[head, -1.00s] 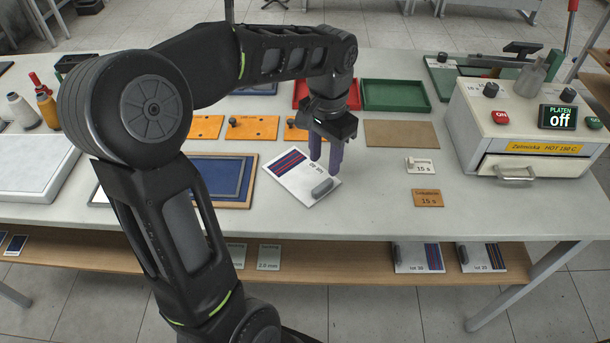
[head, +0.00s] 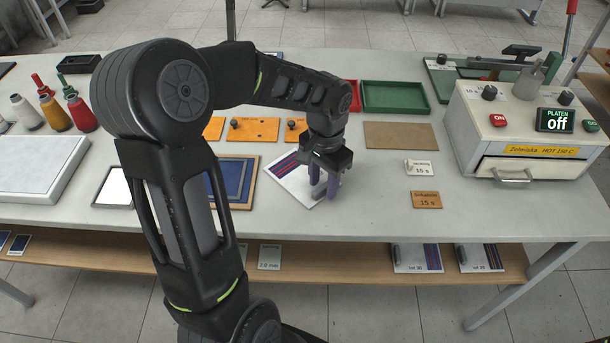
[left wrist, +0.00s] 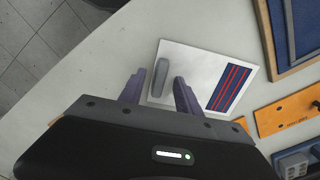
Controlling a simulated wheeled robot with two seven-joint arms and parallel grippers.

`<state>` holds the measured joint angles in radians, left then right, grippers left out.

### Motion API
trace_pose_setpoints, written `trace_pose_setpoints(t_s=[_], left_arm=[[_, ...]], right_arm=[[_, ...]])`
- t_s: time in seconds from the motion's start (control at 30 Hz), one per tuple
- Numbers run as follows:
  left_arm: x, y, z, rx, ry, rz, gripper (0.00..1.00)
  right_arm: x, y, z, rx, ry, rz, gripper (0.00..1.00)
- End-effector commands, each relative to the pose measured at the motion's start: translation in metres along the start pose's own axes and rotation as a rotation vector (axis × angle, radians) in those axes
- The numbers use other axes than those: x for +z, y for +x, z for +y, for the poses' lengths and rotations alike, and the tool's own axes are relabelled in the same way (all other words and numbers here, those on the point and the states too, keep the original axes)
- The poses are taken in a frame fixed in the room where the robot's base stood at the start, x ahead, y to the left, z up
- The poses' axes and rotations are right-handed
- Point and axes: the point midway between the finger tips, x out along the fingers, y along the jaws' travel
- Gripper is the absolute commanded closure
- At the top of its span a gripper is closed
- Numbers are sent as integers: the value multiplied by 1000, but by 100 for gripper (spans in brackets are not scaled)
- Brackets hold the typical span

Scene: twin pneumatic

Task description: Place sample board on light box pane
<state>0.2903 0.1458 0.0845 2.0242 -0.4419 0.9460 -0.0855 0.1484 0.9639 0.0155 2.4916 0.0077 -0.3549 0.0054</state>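The sample board (head: 289,170) is white with dark blue and red stripes and lies flat on the table. It also shows in the left wrist view (left wrist: 198,62), with a grey upright handle (left wrist: 160,77) near one end. My left gripper (head: 323,190) is open, low over that end, pointing down. In the left wrist view its fingers (left wrist: 158,90) are on either side of the handle, with gaps visible. A small bright white pane in a dark frame (head: 114,187) lies left of my arm, partly hidden by it. Whether it is the light box pane, I cannot tell.
A wide pale box (head: 40,165) stands at the left, with thread cones (head: 80,113) behind it. A blue framed panel (head: 233,180) lies close left of the board. A heat press (head: 525,130) reading "off" stands at the right. Table right of the gripper is mostly clear.

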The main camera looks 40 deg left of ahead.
Motion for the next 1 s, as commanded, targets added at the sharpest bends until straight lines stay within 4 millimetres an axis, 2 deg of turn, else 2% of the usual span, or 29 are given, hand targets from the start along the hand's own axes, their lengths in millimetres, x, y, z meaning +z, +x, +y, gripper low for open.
trace_pose_setpoints(t_s=[0.63, 1.0], left_arm=[[0, 3, 0, 0, 1, 1, 61], [0, 3, 0, 0, 1, 1, 91]], right_arm=[[0, 0, 0, 0, 0, 0, 64], [0, 0, 0, 0, 0, 0, 64]])
